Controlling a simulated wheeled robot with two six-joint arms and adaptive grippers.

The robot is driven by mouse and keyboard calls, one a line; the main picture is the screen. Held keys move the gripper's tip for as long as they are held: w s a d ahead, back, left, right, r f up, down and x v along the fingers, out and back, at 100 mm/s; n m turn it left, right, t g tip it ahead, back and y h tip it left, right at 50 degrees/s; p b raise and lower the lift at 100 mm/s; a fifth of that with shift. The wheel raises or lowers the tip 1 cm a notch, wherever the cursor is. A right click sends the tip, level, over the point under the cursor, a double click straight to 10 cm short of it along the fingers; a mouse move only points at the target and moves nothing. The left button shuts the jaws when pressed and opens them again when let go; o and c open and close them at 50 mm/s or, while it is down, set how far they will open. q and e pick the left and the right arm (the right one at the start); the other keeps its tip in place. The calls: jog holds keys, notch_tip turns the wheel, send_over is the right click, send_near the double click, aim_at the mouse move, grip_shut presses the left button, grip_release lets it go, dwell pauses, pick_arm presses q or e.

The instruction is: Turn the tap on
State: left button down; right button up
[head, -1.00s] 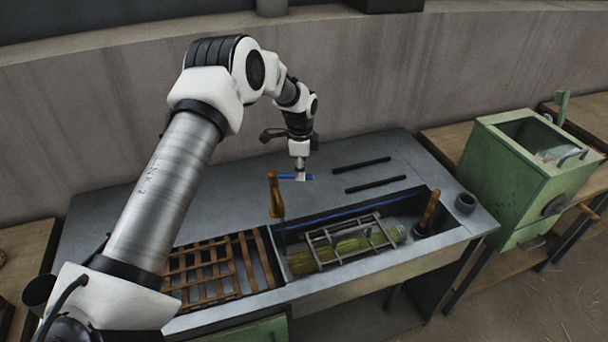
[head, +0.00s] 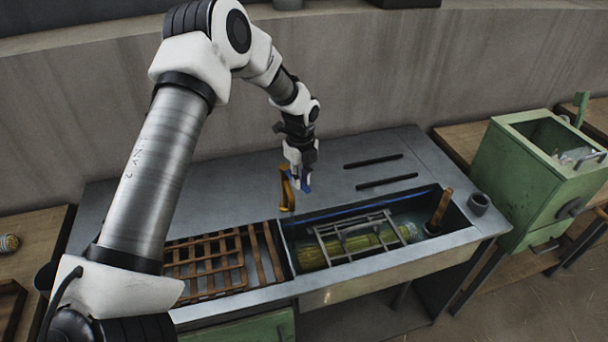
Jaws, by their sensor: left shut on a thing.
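The brass tap (head: 286,192) stands at the back edge of the sink, its spout hanging over the basin. Its blue lever (head: 306,186) shows just right of the tap body, partly hidden by the fingers. My left gripper (head: 300,178) points down from above and is shut on the blue lever. No water can be made out at the spout. My right gripper does not show.
The sink basin (head: 292,232) holds a metal rack (head: 356,238), a bundle of yellow-green straw and a wooden handle (head: 440,208). A slatted wooden grid (head: 207,262) lies to the left. A green metal box (head: 512,175) stands at the right.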

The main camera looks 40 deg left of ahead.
pick_arm(q)
jog(key=shift+s+f+m, duration=0.3)
jog(key=shift+s, duration=0.15)
jog(key=c, duration=1.2)
grip_release()
jog(key=shift+o, duration=0.6)
jog(key=shift+w, duration=0.3)
jog(key=shift+r, duration=0.6)
notch_tip(320, 180, up, 11)
jog(key=shift+f, duration=0.1)
